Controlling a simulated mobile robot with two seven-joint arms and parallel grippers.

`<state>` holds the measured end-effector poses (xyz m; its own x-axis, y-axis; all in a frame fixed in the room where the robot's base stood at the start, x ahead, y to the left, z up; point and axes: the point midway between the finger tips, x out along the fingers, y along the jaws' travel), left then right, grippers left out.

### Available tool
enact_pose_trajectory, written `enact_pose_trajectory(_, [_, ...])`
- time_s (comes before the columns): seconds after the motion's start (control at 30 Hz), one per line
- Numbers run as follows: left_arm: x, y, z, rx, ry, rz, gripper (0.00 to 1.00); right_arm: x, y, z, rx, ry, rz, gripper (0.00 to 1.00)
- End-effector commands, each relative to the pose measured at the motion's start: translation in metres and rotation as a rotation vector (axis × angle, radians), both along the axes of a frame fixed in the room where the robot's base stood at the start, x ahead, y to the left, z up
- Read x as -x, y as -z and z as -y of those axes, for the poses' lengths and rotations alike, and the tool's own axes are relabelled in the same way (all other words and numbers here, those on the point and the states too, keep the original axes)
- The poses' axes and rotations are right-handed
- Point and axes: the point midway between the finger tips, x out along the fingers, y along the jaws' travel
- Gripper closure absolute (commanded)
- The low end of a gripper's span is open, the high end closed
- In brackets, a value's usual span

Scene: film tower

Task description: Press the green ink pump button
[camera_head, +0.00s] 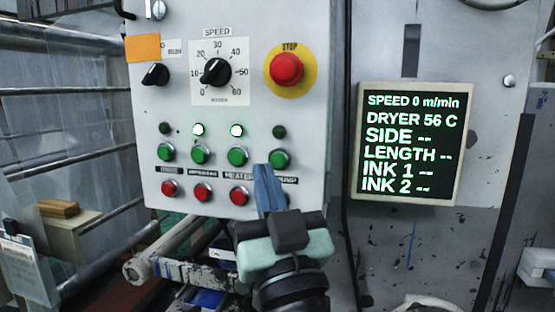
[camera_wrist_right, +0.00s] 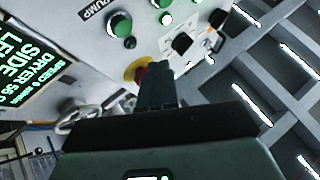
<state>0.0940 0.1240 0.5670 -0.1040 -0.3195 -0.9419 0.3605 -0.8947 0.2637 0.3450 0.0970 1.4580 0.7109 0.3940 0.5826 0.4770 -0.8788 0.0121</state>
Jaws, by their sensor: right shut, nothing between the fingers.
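The green ink pump button (camera_head: 280,158) is the rightmost in the row of green buttons on the white panel. The lamp (camera_head: 279,132) above it is dark. The label below it reads "PUMP" and is partly covered by my right gripper (camera_head: 263,168). The button also shows near the top of the right wrist view (camera_wrist_right: 120,23), beside the "PUMP" label. My right gripper is shut and empty, its blue-grey fingertips at the lower left of the button in the head view. I cannot tell whether they touch the panel. My left gripper is out of view.
Other green buttons (camera_head: 238,156) and red buttons (camera_head: 240,196) sit close by. A red stop button (camera_head: 286,68) and a speed dial (camera_head: 217,72) are above. A display (camera_head: 408,145) reads speed 0, dryer 56 C. Metal rollers (camera_head: 165,245) lie below the panel.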

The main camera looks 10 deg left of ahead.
Motion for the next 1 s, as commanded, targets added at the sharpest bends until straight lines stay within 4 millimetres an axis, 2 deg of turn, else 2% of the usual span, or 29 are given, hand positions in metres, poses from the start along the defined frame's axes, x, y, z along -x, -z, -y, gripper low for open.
enact_pose_trajectory(0.2, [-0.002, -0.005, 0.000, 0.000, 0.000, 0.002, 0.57, -0.029, -0.001, 0.001, 0.001, 0.001, 0.001, 1.00])
enact_pose_trajectory(0.4, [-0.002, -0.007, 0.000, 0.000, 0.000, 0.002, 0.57, -0.042, 0.000, 0.001, 0.000, 0.000, 0.000, 1.00])
enact_pose_trajectory(1.0, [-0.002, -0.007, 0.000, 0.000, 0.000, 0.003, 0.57, -0.044, 0.000, 0.002, 0.001, -0.001, 0.000, 1.00])
